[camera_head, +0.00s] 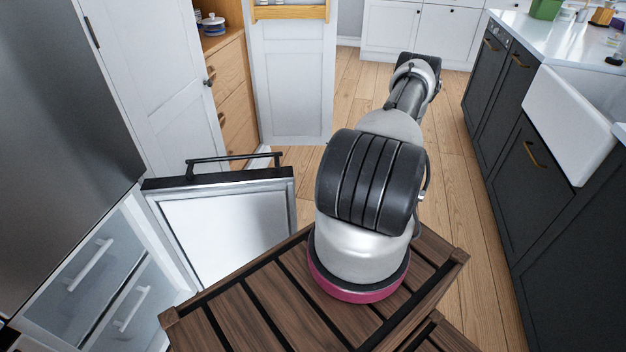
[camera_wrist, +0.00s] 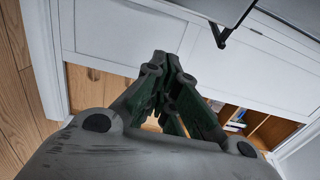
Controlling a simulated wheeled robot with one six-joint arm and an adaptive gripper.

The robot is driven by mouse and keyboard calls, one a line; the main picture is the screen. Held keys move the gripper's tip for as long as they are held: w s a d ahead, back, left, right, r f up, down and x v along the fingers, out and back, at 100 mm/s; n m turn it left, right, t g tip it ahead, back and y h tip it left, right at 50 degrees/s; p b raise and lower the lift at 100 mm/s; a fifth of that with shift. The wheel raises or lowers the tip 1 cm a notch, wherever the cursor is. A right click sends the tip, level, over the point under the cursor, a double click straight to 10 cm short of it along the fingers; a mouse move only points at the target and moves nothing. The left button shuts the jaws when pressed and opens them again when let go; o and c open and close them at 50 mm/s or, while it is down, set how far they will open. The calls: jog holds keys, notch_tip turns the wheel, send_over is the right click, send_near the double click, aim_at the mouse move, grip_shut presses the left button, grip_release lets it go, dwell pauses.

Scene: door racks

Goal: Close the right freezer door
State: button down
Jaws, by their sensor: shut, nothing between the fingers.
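The freezer door (camera_head: 228,228) stands open at the lower left of the head view, with its white inner face showing and a black bar handle (camera_head: 235,158) along its top edge. The open freezer compartment shows drawers with white handles (camera_head: 90,265) to its left. My arm reaches forward over the floor, to the right of the door. My gripper (camera_wrist: 166,62) shows in the wrist view with its dark green fingers together and empty. Its fingertips are hidden behind the arm in the head view. A grey panel edge with a black handle (camera_wrist: 221,36) shows beyond it; I cannot tell which door it belongs to.
A tall white cabinet door (camera_head: 155,85) and wooden drawers (camera_head: 229,90) stand behind the freezer door. Dark cabinets (camera_head: 490,85) with a white sink (camera_head: 575,120) line the right side. Wooden floor (camera_head: 460,190) lies clear between them. A white panelled front (camera_wrist: 120,30) crosses the wrist view.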

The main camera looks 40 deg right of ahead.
jog(key=w+a, duration=0.3)
jog(key=a, duration=0.5)
jog(key=shift+w, duration=0.2)
jog(key=shift+s, duration=0.1)
